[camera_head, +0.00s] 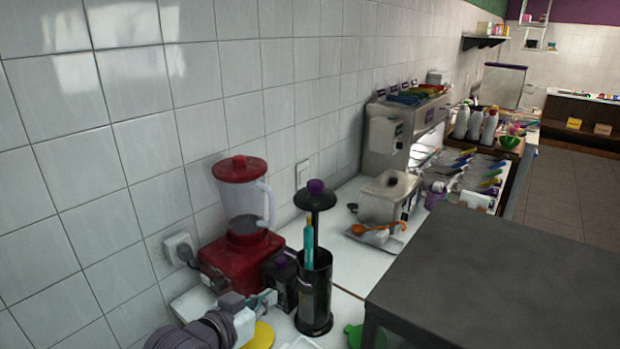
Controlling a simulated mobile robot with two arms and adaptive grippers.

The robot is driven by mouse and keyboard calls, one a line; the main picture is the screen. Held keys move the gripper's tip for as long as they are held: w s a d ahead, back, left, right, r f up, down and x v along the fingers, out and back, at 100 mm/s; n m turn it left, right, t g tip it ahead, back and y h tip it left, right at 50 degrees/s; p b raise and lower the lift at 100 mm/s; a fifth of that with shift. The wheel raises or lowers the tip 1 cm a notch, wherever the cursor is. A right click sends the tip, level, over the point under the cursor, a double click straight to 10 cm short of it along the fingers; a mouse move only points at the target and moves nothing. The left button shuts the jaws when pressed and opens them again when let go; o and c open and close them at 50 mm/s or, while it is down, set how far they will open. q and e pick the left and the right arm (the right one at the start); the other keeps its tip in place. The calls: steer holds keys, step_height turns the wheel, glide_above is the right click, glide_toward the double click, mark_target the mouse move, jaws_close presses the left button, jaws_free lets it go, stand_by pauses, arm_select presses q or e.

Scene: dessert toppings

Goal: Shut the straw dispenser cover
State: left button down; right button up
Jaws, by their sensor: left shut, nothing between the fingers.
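The straw dispenser (315,294) is a tall black cylinder on the white counter. Its black cover (315,200), with a purple knob on top, stands raised well above the body. A teal straw or stem (309,245) shows between the body and the cover. My left gripper (268,299) comes in from the lower left, shut and empty. In the picture it is left of the dispenser body and well below the cover; I cannot tell whether it touches anything. My right gripper is out of view.
A red blender (240,262) stands against the tiled wall behind the gripper. A small dark box (281,283) is close to the dispenser's left. A yellow disc (260,336) and a green item (354,333) lie in front. A dark grey surface (500,275) fills the right.

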arm_select(q)
steer(key=w+d+r+m+t+h, duration=0.1)
steer(key=w+r+t+h, duration=0.2)
steer(key=r, duration=0.7)
steer(key=w+d+r+m+t+h, duration=0.15)
steer(key=w+r, duration=0.35)
steer(key=r, duration=0.6)
steer(key=r+p, duration=0.2)
steer(key=p, duration=0.2)
glide_above(310, 185)
steer(key=shift+f+n+g, duration=0.25)
steer(key=shift+g, duration=0.1)
step_height(310, 185, down, 3)
steer(key=shift+w+d+p, duration=0.1)
steer(key=shift+p, duration=0.75)
steer(key=shift+s+f+h, duration=0.2)
steer(key=shift+f+h, duration=0.05)
steer(key=shift+f, duration=0.35)
steer(key=shift+f, duration=0.1)
